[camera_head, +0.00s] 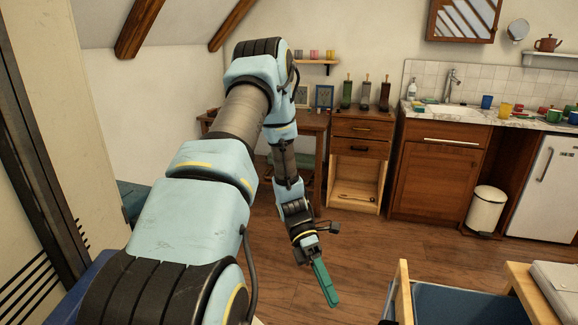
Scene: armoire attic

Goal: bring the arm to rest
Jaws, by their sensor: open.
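My arm (206,190) reaches up from the bottom left, bends at a high elbow and hangs down near the middle of the view. My gripper (325,284) is at its lower end, pointing down over the wooden floor. It is open. Its long teal finger shows, and the gap between the jaws is hard to make out from this side. No held object is visible, and the gripper appears apart from the furniture around it.
An open blue-lined drawer (455,305) juts out at the lower right, near my gripper. A small wooden cabinet (358,160), a sink counter (436,170), a white bin (486,210) and a white fridge (545,185) stand behind. Bare floor (390,240) lies between.

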